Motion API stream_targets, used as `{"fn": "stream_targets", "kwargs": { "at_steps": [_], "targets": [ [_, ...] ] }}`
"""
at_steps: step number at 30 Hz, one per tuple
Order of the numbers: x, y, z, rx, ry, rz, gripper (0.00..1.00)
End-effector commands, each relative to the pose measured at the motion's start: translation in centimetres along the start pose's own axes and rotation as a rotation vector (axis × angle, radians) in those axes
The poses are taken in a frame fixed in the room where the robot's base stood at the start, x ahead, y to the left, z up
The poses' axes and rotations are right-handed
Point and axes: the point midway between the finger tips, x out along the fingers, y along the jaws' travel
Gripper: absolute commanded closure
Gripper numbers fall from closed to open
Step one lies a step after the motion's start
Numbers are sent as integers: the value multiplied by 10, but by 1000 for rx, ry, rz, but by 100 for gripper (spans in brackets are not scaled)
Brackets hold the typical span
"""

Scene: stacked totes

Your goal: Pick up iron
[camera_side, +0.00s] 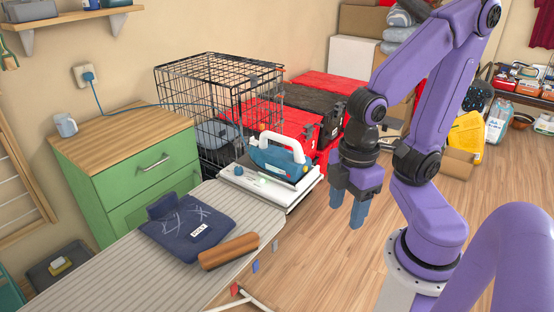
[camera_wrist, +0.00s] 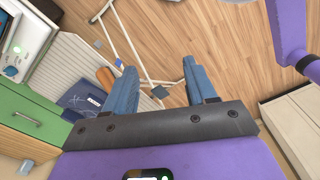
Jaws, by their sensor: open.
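The iron (camera_side: 277,160) is blue with a white handle. It sits on a white rest or base (camera_side: 262,186) at the far end of the ironing board in the side view, with a blue cord running to a wall plug. My gripper (camera_side: 346,218) hangs to the right of the iron, apart from it, fingers pointing down. In the wrist view my gripper (camera_wrist: 158,85) has its two blue fingers spread with only floor and board legs between them.
The striped ironing board (camera_side: 130,270) carries folded dark blue cloth (camera_side: 190,225) and a brown roll (camera_side: 229,251). A green cabinet (camera_side: 120,180) stands at the left. A black wire crate (camera_side: 215,100) and red totes (camera_side: 325,90) stand behind the iron. Open floor lies below my gripper.

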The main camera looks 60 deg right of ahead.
Motion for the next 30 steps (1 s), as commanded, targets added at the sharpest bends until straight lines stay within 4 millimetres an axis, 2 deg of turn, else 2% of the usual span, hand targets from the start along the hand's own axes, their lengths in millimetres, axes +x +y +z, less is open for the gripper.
{"fn": "stream_targets", "kwargs": {
  "at_steps": [5,8,11,15,21,25,30],
  "targets": [
    [-1,2,-2,7,0,1,44],
    [-5,11,-13,39,0,7,44],
    [-12,31,-33,100,1,18,44],
    [-25,75,-63,211,-3,41,44],
    [-39,151,-89,373,-13,75,44],
    [-46,205,-94,481,-22,96,44],
    [-53,278,-84,623,-41,123,44]
  ]
}}
